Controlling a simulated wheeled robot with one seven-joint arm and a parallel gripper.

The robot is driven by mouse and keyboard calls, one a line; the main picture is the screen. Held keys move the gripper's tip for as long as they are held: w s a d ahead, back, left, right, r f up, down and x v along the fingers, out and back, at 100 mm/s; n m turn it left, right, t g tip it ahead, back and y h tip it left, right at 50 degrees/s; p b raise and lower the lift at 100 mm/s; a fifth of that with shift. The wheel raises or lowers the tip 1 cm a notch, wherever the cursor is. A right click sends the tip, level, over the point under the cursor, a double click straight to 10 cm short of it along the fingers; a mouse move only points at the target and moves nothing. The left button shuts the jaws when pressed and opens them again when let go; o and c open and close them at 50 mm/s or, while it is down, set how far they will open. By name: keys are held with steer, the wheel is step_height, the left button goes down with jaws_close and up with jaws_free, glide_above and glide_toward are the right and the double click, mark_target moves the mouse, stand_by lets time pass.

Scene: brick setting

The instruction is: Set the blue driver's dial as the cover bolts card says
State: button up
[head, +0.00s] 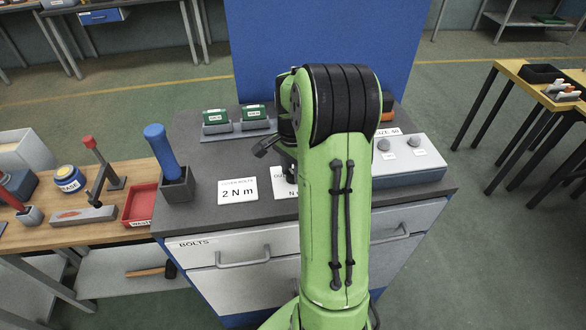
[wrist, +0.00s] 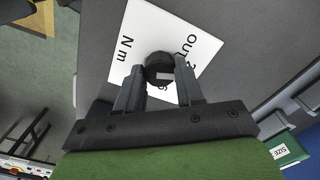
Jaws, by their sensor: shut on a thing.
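The blue driver (head: 161,150) stands tilted in a dark holder block (head: 177,186) at the bench's left. No setting can be read on it. The cover bolts card (head: 237,191), white, reads "2 N m" and lies to the right of the holder. My gripper (wrist: 158,85) is right of that card in the head view, apart from the blue driver and mostly hidden by my arm. In the wrist view its fingers are shut on a dark round piece (wrist: 159,66) with a small pale mark, above another white card (wrist: 135,38). I cannot tell what this piece belongs to.
A grey box (head: 410,160) with two round knobs stands at the right. Two green-topped items (head: 216,116) sit at the back left. A red tray (head: 140,204) is on the wooden bench at left. Drawers (head: 240,258) are below the front edge.

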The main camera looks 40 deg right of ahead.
steer(key=shift+r, duration=0.1)
steer(key=o, duration=1.1)
steer(key=shift+c, duration=0.2)
step_height(320, 180, up, 16)
steer(key=p, duration=0.2)
steer(key=shift+p, duration=0.4)
steer(key=shift+f, duration=0.2)
steer(key=s+a+r+n+t, duration=0.1)
steer(key=s+a+n, duration=0.15)
steer(key=a, duration=0.35)
steer(key=s+a+r+n+t+h, duration=0.1)
steer(key=s+a+r+n, duration=0.1)
steer(key=a+n, duration=0.25)
steer(key=s+a+r+n+t, duration=0.1)
steer(key=s+a+n, duration=0.2)
steer(key=a, duration=0.3)
steer(key=s+a+f+n+t+y, duration=0.1)
steer(key=s+a+f+n+t, duration=0.1)
steer(key=s+a+n, duration=0.5)
steer(key=shift+s+f+n+t, duration=0.3)
steer(key=shift+s+f+n, duration=0.15)
steer(key=shift+f, duration=0.25)
